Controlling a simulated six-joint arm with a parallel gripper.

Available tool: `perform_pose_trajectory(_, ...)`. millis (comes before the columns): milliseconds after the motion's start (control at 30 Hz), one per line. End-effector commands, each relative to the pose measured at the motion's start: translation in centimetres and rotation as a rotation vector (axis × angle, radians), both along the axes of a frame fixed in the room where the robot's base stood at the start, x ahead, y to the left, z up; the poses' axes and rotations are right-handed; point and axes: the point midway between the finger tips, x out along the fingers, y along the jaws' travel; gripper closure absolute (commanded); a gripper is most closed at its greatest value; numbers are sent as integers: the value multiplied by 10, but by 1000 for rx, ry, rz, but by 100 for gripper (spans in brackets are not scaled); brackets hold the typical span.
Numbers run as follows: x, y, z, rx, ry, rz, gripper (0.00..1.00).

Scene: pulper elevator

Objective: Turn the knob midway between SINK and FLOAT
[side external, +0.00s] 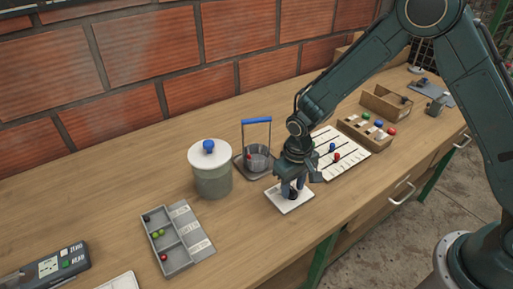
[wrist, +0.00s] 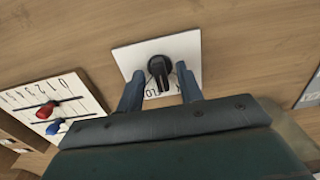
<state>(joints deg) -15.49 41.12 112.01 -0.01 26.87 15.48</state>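The black knob (wrist: 160,72) stands on a white square plate (wrist: 125,58) on the wooden bench. In the wrist view its bar-shaped grip points toward the bottom of the picture. Part of the lettering shows below the knob, and the rest is hidden by my fingers. My gripper (wrist: 160,88) is open, with one blue-grey finger on each side of the knob and a visible gap to it. In the side view my gripper (side external: 291,190) points down over the white plate (side external: 294,204) and mostly hides the knob.
A slider board (wrist: 50,105) with red and blue knobs lies beside the plate. In the side view, a lidded canister (side external: 212,172) and a blue-handled pail (side external: 257,157) stand to the left. A compartment tray (side external: 177,240) lies at the front left. Bare bench surrounds the plate's front.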

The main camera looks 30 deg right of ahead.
Motion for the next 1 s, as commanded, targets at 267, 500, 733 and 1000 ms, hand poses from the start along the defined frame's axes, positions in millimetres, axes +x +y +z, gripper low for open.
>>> perform_pose_trajectory(267,1,0,20,1,-3,0,64)
perform_pose_trajectory(500,1,0,55,1,-5,0,64)
perform_pose_trajectory(733,1,0,94,2,-6,0,64)
perform_pose_trajectory(1000,1,0,128,1,-3,0,64)
